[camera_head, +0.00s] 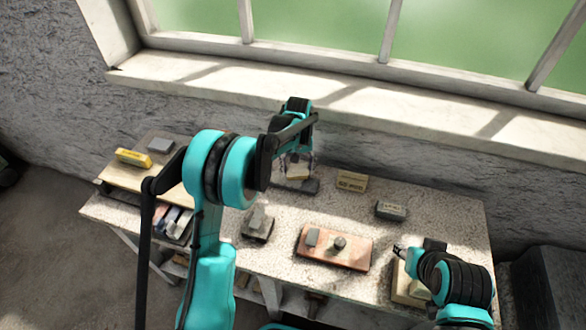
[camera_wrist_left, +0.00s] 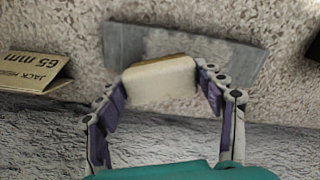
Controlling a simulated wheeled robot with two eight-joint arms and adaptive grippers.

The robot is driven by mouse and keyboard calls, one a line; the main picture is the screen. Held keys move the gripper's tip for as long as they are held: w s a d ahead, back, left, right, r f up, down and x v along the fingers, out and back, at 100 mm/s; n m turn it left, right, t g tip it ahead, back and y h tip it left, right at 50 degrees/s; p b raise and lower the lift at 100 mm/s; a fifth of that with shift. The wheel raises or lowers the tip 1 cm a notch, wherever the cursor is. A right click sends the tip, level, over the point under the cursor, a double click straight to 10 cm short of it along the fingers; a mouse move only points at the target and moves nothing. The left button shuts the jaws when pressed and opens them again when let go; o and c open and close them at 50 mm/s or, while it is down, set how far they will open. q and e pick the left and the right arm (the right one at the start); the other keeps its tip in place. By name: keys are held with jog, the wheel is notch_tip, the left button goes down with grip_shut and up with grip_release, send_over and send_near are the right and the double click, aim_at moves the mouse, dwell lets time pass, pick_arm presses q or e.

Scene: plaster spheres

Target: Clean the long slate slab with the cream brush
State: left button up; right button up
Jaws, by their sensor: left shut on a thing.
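The cream brush (camera_head: 298,173) is held between the fingers of my left gripper (camera_head: 298,164), near the back of the table. In the left wrist view the cream brush (camera_wrist_left: 160,80) shows between the two fingers (camera_wrist_left: 160,84), over the near edge of the long slate slab (camera_wrist_left: 122,46). Whether it touches the slab I cannot tell. The slab has a pale, dusty-looking patch in its middle and grey ends. The slab (camera_head: 309,187) is partly hidden in the head view. My right gripper (camera_head: 400,249) is at the table's right side; its finger opening is unclear.
A reddish board (camera_head: 310,259) with small pieces stands at the front middle. A lettered card (camera_head: 352,181) and a grey block (camera_head: 391,210) stand to the slab's right. A pale block (camera_head: 402,287) lies near my right gripper. The wall and windowsill (camera_head: 350,98) rise behind.

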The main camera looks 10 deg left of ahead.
pick_arm(q)
jog(key=shift+a, duration=0.15)
jog(key=shift+s+a, duration=0.25)
jog(key=shift+a, duration=0.4)
jog(key=shift+s+a, duration=0.25)
jog(key=shift+a, duration=0.45)
jog(key=shift+s+a, duration=0.25)
jog(key=shift+a, duration=0.4)
jog(key=shift+d, duration=0.1)
jog(key=shift+w+d, duration=0.25)
jog(key=shift+d, duration=0.45)
jog(key=shift+w+d, duration=0.25)
jog(key=shift+d, duration=0.4)
jog(key=shift+w+d, duration=0.25)
jog(key=shift+d, duration=0.45)
jog(key=shift+a, duration=0.1)
jog(key=shift+s+a+r+p, duration=0.2)
jog(key=shift+a+r, duration=0.2)
jog(key=shift+a, duration=0.1)
jog(key=shift+s+a+r+p, duration=0.2)
jog(key=shift+a+r, duration=0.15)
jog(key=shift+a, duration=0.15)
